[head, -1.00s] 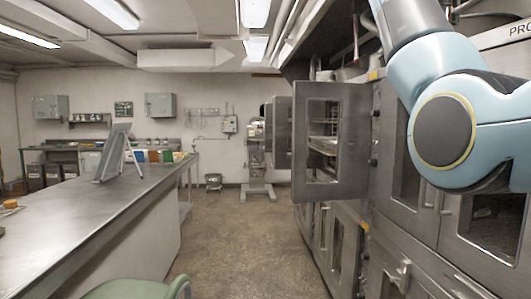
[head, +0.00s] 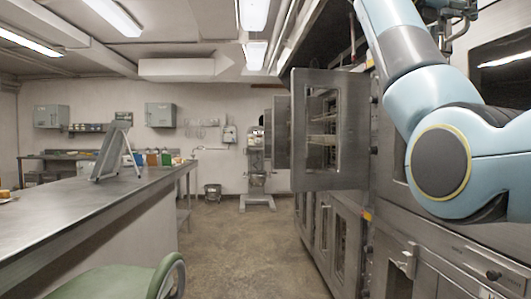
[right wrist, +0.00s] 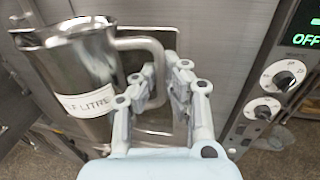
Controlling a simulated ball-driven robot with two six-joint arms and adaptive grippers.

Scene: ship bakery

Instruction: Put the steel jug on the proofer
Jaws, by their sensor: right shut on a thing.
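The steel jug (right wrist: 75,70) is in the right wrist view on the left, with a white label ending in "LITRE" and a loop handle (right wrist: 150,48). My right gripper (right wrist: 162,78) is shut on the jug's handle, with the jug beside its fingers. In the head view my right arm fills the upper right; the jug cannot be made out there. No lettering that names the proofer is readable now; steel cabinets (head: 400,245) line the right side. My left gripper is not in view.
A steel cabinet door (head: 345,150) stands open into the aisle. A control panel (right wrist: 285,85) with knobs and a green "OFF" display is close to my right gripper. A long counter (head: 70,215) and a green chair (head: 120,278) are on the left. The aisle floor (head: 225,235) is clear.

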